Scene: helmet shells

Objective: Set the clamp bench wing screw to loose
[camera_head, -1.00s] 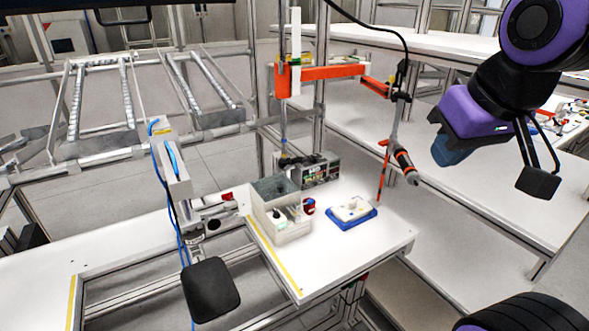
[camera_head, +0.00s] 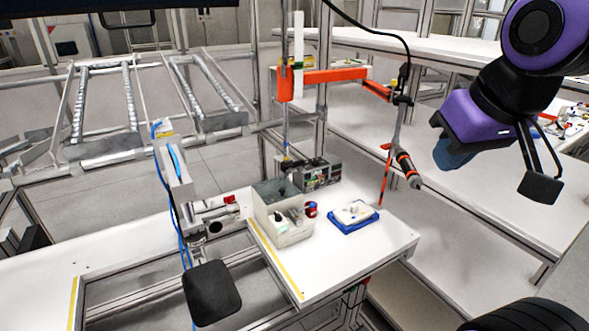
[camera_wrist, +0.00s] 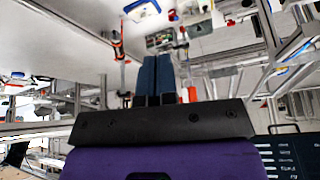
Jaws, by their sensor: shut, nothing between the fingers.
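The clamp bench appears to be the white worktop (camera_head: 345,262) with a metal clamp fixture (camera_head: 196,222) at its left end. A small red part (camera_head: 230,199) sits at the right side of this fixture. It may be the wing screw, but it is too small to tell its setting. My gripper (camera_head: 453,158) hangs high at the right, well apart from the fixture and touching nothing. In the wrist view its two blue fingers (camera_wrist: 156,62) lie together, shut and empty.
A grey bin (camera_head: 291,234), a blue-and-white block (camera_head: 354,215) and a control box (camera_head: 317,174) stand on the worktop. A screwdriver-like tool (camera_head: 407,165) hangs from an orange arm (camera_head: 335,74) between my gripper and the fixture. White shelves (camera_head: 480,185) lie behind my gripper.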

